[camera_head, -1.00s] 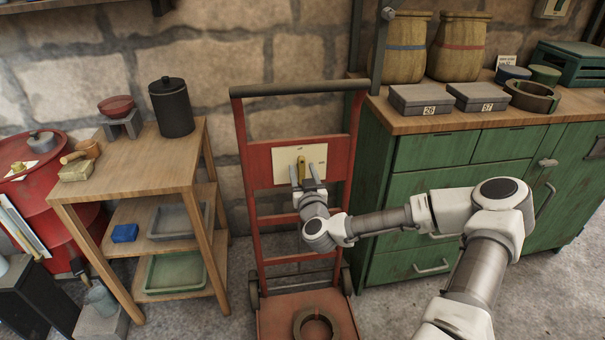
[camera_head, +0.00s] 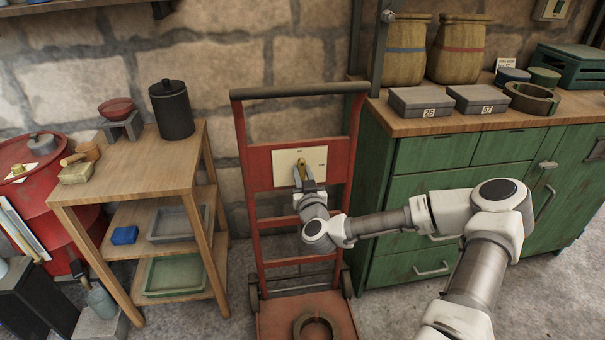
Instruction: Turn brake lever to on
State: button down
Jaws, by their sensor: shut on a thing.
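The brake lever (camera_head: 301,163) is a small brass-yellow handle on a cream plate (camera_head: 315,157). The plate is fixed to the red upper panel of a hand truck (camera_head: 257,165). My gripper (camera_head: 303,171) reaches up from below in front of the plate, with its fingers shut on the lever. The lower part of the lever is hidden between the fingers. Small marks on the plate are too small to read.
A wooden shelf table (camera_head: 150,160) with a dark canister (camera_head: 172,110) stands to the left. A green cabinet (camera_head: 430,155) stands close on the right, behind my arm. A dark ring (camera_head: 315,328) lies on the hand truck's base.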

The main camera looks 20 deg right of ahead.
jog(key=shift+r+m, duration=0.1)
jog(key=shift+m, duration=0.2)
jog(key=shift+m+p, duration=0.5)
jog(key=shift+m, duration=0.6)
jog(key=shift+s+d+f+m+b, duration=0.1)
jog(key=shift+f+m+b, duration=0.15)
jog(key=shift+m, duration=2.25)
jog(key=shift+w+d+f+m+b, duration=0.1)
jog(key=shift+d+m+b, duration=0.1)
jog(key=shift+m, duration=2.3)
jog(key=shift+s+d+f+m+b, duration=0.1)
jog(key=shift+f+m+b, duration=0.15)
jog(key=shift+m, duration=2.25)
jog(key=shift+a, duration=0.1)
jog(key=c, duration=0.7)
grip_release()
